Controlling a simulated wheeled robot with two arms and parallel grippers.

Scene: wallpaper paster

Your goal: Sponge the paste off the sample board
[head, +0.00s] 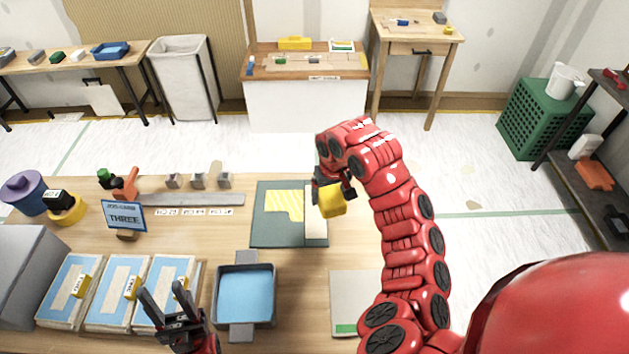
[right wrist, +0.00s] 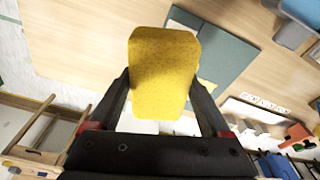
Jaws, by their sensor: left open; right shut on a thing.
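The sample board (head: 262,236) is a dark green panel lying on the table, with a yellow patch (head: 283,205) on it and a pale strip (head: 316,222) along its right side. My right gripper (head: 331,187) is shut on a yellow sponge (head: 332,203) at the board's right edge, over the pale strip. In the right wrist view the sponge (right wrist: 164,72) sits between the two fingers and covers part of the board (right wrist: 228,52). I cannot tell whether the sponge touches the board. My left gripper (head: 165,305) is open and empty, left of the blue tray.
A tray (head: 246,268) with blue inside stands in front of the board. Several blue-and-white packs (head: 72,288) lie to its left. A sign reading THREE (head: 124,217), a purple pot (head: 24,190) and grey blocks (head: 198,181) stand at the back left. A pale board (head: 348,290) lies front right.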

